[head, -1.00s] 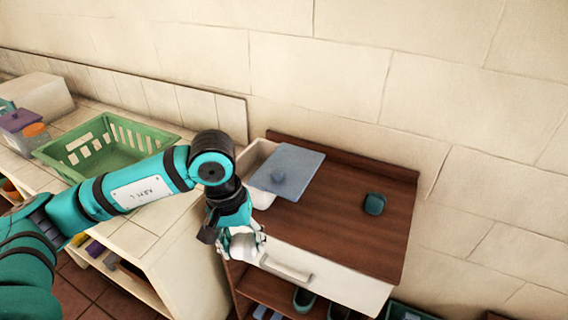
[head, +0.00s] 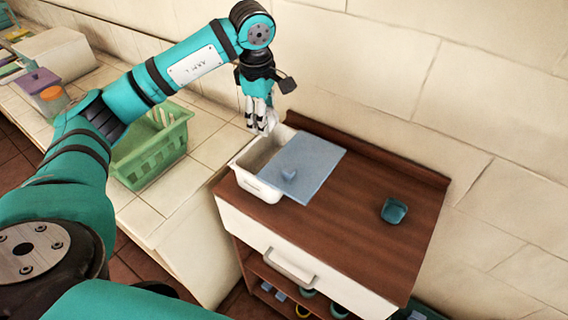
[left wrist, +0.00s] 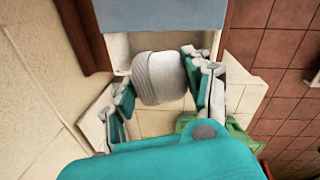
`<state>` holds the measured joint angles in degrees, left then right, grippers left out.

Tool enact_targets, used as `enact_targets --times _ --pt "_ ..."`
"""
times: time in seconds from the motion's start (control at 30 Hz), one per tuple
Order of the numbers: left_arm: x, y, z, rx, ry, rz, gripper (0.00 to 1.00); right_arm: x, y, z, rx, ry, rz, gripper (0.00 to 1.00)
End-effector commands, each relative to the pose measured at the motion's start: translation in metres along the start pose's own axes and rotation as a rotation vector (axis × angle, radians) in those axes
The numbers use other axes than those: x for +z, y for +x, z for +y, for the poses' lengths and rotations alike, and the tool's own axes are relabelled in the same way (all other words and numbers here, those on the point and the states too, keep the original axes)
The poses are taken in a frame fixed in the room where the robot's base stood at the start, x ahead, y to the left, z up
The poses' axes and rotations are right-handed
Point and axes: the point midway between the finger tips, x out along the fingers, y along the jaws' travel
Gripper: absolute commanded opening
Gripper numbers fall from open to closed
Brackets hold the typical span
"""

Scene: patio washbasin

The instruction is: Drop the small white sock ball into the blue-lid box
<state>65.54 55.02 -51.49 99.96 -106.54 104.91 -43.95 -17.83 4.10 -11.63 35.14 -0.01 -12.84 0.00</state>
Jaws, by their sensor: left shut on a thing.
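The white sock ball (left wrist: 159,78) is between the fingers of my left gripper (left wrist: 163,90) in the left wrist view, shut on it. In the head view my left gripper (head: 262,122) hangs fingers down at the back end of the white box (head: 258,187), and the fingers largely hide the ball. The box's blue lid (head: 305,168) lies askew over its right part and onto the brown top, leaving the left part of the box open. The box also shows in the left wrist view (left wrist: 118,52), just beyond the ball. My right gripper is not in view.
The box stands on the left of a brown-topped cabinet (head: 370,220) with a white drawer. A small teal dish (head: 394,211) is on the right of that top. A green basket (head: 150,150) stands on the tiled counter at left. The wall is close behind.

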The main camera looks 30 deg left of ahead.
Motion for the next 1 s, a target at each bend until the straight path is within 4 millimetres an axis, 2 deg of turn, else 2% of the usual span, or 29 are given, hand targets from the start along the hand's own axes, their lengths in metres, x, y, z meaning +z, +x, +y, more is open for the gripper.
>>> enact_targets --times 0.03,0.3,0.43,0.63,0.67,0.7,0.87,1.0 --pt "0.000 0.011 -0.002 -0.001 0.001 0.000 0.24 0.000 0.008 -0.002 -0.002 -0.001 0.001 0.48" --pt "0.000 0.040 -0.005 0.000 0.002 0.001 0.24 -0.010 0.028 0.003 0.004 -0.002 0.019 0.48" --pt "0.000 0.043 -0.006 0.001 0.002 0.001 0.24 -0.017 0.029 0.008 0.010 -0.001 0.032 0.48" --pt "0.000 0.043 -0.006 0.001 0.002 0.000 0.24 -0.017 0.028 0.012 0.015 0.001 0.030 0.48" --pt "0.000 0.043 -0.006 0.001 0.002 0.000 0.52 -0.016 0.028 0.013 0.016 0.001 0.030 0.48" --pt "0.000 0.043 -0.006 0.001 0.003 0.000 0.57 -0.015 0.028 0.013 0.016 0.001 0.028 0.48" --pt "0.000 0.043 -0.006 0.000 0.003 0.000 0.78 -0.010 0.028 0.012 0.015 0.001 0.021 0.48" --pt "0.000 0.043 -0.006 0.000 0.003 0.000 0.78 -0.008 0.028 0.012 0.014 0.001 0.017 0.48"
